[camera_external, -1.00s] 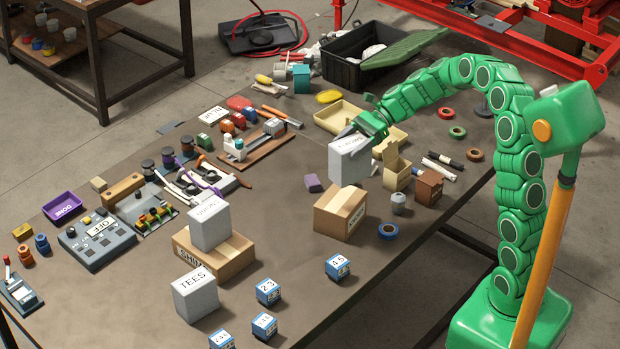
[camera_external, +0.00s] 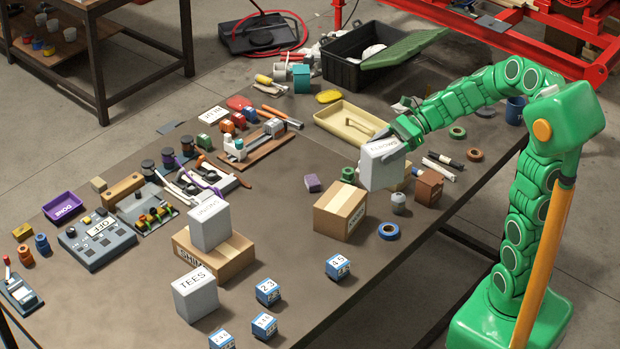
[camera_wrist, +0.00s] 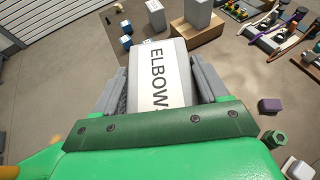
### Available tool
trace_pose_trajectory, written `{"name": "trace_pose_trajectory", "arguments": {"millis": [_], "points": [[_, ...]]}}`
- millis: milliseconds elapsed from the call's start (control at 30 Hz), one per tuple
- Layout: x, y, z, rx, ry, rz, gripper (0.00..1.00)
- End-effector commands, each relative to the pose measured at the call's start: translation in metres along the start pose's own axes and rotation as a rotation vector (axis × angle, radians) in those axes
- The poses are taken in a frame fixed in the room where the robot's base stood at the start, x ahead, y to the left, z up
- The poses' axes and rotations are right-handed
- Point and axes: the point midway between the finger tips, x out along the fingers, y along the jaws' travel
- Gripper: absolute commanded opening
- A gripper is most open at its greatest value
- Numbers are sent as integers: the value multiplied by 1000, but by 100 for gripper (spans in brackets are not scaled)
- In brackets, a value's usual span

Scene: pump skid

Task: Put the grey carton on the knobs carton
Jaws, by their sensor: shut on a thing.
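My gripper (camera_external: 393,142) is shut on a grey carton (camera_external: 381,166), held above the table's right part. In the wrist view the same carton (camera_wrist: 150,75) sits between the fingers, its label reading ELBOWS, partly cut by my gripper. A closed brown carton (camera_external: 332,208) stands just left of and below the held carton, its top bare; its label is too small to read. Another brown carton (camera_external: 228,262) stands further left with a grey carton (camera_external: 208,224) on it; its label is also unclear. I cannot tell which is the knobs carton.
A grey TEES carton (camera_external: 194,294) and several small blue boxes (camera_external: 268,291) stand near the front. A blue tape roll (camera_external: 389,231), a grey fitting (camera_external: 398,203) and a small brown box (camera_external: 428,187) lie near the bare carton. A cream tray (camera_external: 345,125) lies behind.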

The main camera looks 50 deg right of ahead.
Motion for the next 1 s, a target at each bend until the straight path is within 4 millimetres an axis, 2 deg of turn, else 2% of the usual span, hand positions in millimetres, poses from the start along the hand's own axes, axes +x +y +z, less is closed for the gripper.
{"name": "trace_pose_trajectory", "arguments": {"millis": [767,1000], "points": [[51,-81,-24,3,1,3,2],[68,-99,-43,1,1,1,2]]}}
